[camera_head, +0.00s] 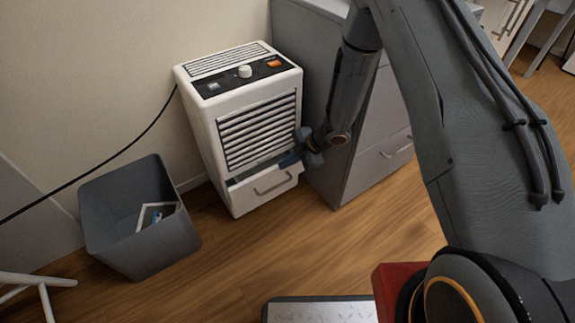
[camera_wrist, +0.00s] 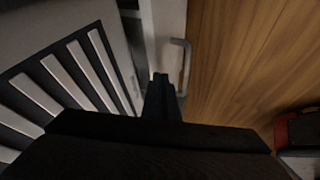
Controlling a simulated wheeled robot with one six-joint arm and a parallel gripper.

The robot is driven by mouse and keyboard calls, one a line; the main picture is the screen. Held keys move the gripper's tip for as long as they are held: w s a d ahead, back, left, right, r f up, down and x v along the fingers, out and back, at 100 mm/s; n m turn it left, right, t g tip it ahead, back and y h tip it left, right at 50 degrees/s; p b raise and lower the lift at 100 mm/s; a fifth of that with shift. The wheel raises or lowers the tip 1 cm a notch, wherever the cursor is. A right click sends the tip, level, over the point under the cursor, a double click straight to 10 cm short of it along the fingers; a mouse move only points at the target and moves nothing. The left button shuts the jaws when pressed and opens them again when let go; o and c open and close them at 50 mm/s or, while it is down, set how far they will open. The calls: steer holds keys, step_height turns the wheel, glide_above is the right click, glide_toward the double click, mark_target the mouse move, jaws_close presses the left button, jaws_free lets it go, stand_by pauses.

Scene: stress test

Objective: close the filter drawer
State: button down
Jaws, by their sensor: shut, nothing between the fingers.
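The white appliance (camera_head: 205,125) with a louvred front stands against the wall. Its filter drawer (camera_head: 246,197) at the bottom sticks out a little, with a dark gap along its top edge. The drawer has a grey bar handle (camera_head: 272,184). My gripper (camera_head: 288,160) is shut and empty, at the right part of the drawer's top edge, below the louvres. In the wrist view the shut fingertips (camera_wrist: 160,77) point at the drawer's pale front panel (camera_wrist: 169,25), left of the handle (camera_wrist: 181,66). I cannot tell if they touch the drawer.
A grey cabinet (camera_head: 360,165) stands close on the appliance's right. A grey bin (camera_head: 120,225) with a few items inside stands to the left. A black cable (camera_head: 105,153) runs along the wall. The wooden floor (camera_head: 265,250) before the drawer is clear.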

step_height(320, 180, up, 8)
steer(key=r+p, duration=0.1)
steer(key=p, duration=0.1)
steer(key=s+d+f+b, duration=0.3)
steer(key=s+b, duration=0.5)
steer(key=b, duration=0.6)
glide_toward(264, 180)
step_height(264, 180, down, 3)
steer(key=s, duration=0.3)
steer(key=w, duration=0.1)
steer(key=a+b, duration=0.1)
steer(key=w, duration=0.1)
steer(key=shift+w+a+f, duration=0.25)
steer(key=shift+w+a, duration=0.1)
steer(key=shift+a, duration=0.05)
steer(key=shift+w+a+r+b, duration=0.1)
steer(key=shift+w+a+b, duration=0.25)
steer(key=shift+w, duration=0.1)
steer(key=shift+d, duration=0.1)
